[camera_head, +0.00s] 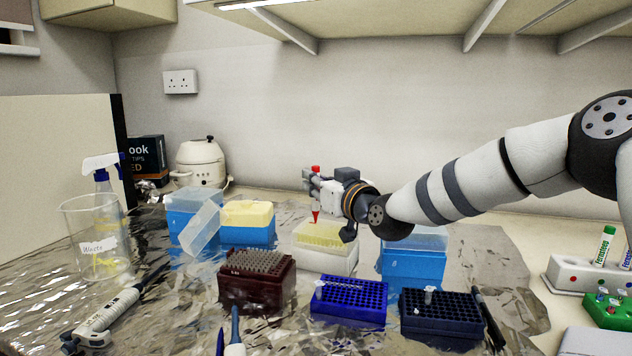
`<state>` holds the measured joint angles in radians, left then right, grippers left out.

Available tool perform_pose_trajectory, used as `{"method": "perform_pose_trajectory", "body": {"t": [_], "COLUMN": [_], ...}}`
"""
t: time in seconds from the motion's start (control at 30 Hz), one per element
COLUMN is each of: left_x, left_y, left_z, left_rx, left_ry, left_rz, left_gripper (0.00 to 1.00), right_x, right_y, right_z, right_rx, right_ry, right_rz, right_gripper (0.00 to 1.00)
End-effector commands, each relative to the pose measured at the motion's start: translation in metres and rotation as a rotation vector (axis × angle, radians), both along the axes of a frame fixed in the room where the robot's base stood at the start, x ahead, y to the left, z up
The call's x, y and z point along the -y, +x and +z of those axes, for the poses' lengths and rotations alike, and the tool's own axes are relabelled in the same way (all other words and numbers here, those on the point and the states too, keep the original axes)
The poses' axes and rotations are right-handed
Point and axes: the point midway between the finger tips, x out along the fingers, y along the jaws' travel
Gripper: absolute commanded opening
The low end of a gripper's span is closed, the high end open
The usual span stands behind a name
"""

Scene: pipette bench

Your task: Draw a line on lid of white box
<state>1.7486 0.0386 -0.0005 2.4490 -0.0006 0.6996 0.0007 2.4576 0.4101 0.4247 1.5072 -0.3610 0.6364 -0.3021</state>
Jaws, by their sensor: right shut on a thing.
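My right gripper (314,186) reaches in from the right and is shut on a red marker (315,214). The marker is upright with its tip pointing down at the back left part of the lid. I cannot tell whether the tip touches the lid. A little red shows around the tip, too small to tell as a mark. My left gripper is not in view.
Blue tip boxes (410,266) stand to the right and left of the white box. A dark red rack (257,284), a blue rack (348,302) and a dark navy rack (440,318) stand in front. A waste beaker (97,240) is at the left. Crumpled foil covers the bench.

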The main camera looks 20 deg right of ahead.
Motion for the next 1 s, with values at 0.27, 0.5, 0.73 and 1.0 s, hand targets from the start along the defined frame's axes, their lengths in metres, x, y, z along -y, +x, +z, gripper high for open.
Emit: {"method": "perform_pose_trajectory", "body": {"t": [0.27,0.5,0.73,1.0], "left_x": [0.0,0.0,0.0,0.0], "left_y": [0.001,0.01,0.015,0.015], "left_z": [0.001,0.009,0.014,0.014], "left_rx": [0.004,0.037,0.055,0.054], "left_ry": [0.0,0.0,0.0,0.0], "left_rz": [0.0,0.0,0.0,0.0], "left_gripper": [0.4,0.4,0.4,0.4], "right_x": [0.0,-0.001,0.0,0.0], "right_y": [0.0,-0.001,-0.001,0.0], "right_z": [0.004,0.034,0.052,0.051], "right_rx": [0.003,0.01,0.007,0.002], "right_ry": [0.0,-0.001,0.0,0.0], "right_rz": [0.0,0.001,0.001,0.001], "right_gripper": [0.0,0.0,0.0,0.0]}}
